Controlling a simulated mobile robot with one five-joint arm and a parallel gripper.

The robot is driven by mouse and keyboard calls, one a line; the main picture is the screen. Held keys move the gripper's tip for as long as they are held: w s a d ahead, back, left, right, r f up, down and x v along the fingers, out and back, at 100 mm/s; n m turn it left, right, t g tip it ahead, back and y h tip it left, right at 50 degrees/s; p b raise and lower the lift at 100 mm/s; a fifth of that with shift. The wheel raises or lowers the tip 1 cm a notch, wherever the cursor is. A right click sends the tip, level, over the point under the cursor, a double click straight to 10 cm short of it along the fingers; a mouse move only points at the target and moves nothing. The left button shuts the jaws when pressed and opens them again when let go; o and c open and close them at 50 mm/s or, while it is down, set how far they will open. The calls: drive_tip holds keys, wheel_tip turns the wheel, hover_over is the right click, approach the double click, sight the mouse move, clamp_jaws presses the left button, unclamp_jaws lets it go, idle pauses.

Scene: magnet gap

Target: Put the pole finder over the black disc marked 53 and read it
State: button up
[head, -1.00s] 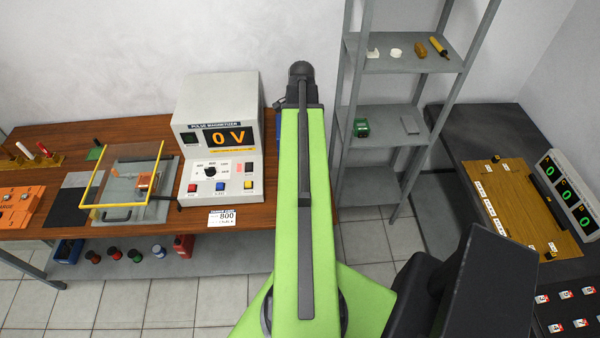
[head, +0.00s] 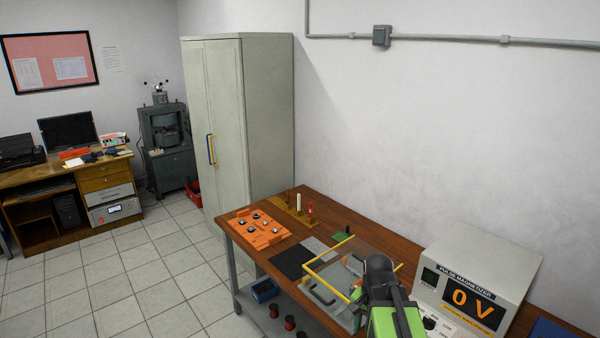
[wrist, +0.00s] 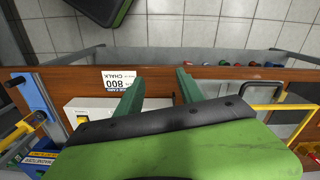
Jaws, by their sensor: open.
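An orange tray (head: 245,236) lies at the far left end of the wooden bench and holds several black discs (head: 257,215). Their numbers are too small to read, so I cannot tell which is 53. Behind it a brass-coloured stand (head: 292,210) holds a white and a red upright stick. A small black upright piece (head: 347,229) stands on a green pad beside them. I cannot tell which of these is the pole finder. My gripper (wrist: 160,82) is open and empty in the wrist view, above the bench's front edge near the magnetizer. Its fingers are hidden in the head view.
The pulse magnetizer (head: 470,290) reads 0 V. A tall cabinet (head: 240,120) is behind the bench's left end. The tiled floor (head: 150,270) left of the bench is clear.

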drive_tip(key=s+a+f+n, duration=0.1)
drive_tip(key=s+a+n, duration=0.1)
drive_tip(key=a+n, duration=0.5)
drive_tip(key=shift+f+n+b, duration=0.2)
drive_tip(key=shift+n+b, duration=0.1)
drive_tip(key=shift+n, duration=0.2)
drive_tip(key=shift+c, duration=0.2)
idle(0.4)
